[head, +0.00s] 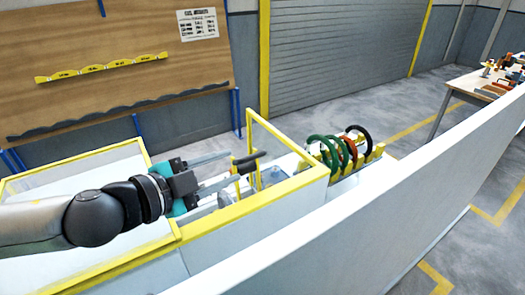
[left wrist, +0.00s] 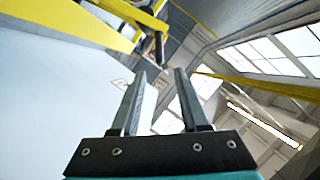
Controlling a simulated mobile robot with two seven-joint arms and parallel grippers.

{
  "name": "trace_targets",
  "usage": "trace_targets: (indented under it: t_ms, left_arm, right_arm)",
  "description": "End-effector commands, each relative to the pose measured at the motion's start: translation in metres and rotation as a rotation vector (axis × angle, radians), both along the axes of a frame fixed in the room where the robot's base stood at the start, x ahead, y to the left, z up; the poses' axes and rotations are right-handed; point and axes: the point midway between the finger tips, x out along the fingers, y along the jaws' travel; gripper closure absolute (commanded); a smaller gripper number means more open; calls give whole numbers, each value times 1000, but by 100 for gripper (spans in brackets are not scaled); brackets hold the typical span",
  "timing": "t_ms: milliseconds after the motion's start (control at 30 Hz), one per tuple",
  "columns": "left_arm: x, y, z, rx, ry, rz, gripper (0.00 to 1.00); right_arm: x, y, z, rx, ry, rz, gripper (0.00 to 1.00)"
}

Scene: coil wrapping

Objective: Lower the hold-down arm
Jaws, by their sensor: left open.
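My left gripper (head: 235,165) reaches in from the left over the yellow-edged machine, with its two long fingers spread. What looks like the hold-down arm (head: 248,157), a dark bar on a yellow support, is just beyond the fingertips. I cannot tell its exact angle or whether a finger touches it. In the left wrist view my open fingers (left wrist: 160,75) have nothing between them. A dark piece beside yellow bars (left wrist: 158,48) shows past the tips, probably the same arm. My right gripper is not in view.
Green, orange and black coils (head: 340,150) stand on a yellow rack to the right. A yellow frame (head: 285,137) rises beside the hold-down arm. A long white wall (head: 380,190) runs across the front. A table with tools (head: 460,85) is at the far right.

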Motion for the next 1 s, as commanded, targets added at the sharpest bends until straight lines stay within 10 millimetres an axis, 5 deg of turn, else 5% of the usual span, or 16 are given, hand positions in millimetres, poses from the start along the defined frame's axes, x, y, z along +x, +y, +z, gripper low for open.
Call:
trace_targets:
  t_ms: [600,1000]
  left_arm:
    - [70,-53,-23,2,-2,-2,55]
    - [85,-64,-28,1,0,-2,55]
  right_arm:
    - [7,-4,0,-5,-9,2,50]
    - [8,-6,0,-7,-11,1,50]
